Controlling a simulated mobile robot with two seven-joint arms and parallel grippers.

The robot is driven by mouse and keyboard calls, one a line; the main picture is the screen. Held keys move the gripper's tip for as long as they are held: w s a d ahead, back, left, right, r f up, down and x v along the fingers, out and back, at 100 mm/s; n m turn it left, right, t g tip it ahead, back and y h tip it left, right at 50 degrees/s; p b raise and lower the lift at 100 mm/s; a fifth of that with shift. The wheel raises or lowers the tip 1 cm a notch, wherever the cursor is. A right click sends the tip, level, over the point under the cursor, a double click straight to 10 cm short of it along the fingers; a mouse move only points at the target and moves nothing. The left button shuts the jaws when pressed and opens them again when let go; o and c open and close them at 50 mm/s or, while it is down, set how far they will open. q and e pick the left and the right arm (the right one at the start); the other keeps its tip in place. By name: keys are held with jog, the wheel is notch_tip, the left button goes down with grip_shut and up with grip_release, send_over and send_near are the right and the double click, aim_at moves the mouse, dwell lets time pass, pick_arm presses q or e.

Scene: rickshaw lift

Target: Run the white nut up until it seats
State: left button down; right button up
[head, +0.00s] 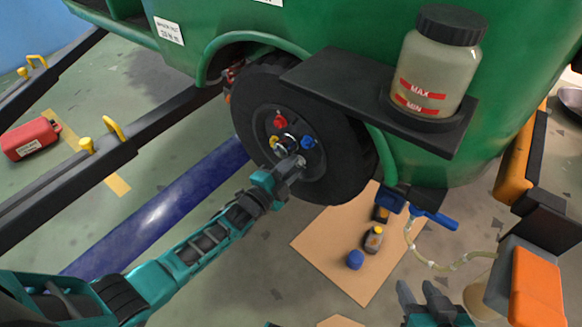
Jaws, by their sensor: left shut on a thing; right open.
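The black wheel (350,165) under the green body carries a red nut (280,119), a yellow nut (274,141) and a blue nut (307,142) around its hub. My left gripper (292,163) reaches in from the lower left and is shut at the lower part of the hub. The white nut is mostly hidden there between its fingers; whether it touches the wheel face cannot be seen. My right gripper (419,296) is open and empty at the bottom edge, away from the wheel.
A black shelf (330,92) with a MAX/MIN jar (434,65) juts out above the wheel. Cardboard (330,255) with small bottles (373,239) and a blue cap (355,260) lies below right. A blue tube (170,205) lies behind my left arm. An orange box (537,288) is at the right.

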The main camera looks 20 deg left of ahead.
pick_arm(q)
jog(key=shift+r+m, duration=0.1)
jog(key=shift+m, duration=0.5)
jog(key=c, duration=1)
grip_release()
jog(key=shift+o, duration=0.2)
jog(key=shift+w, duration=0.1)
pick_arm(e)
jog(key=shift+d, duration=0.1)
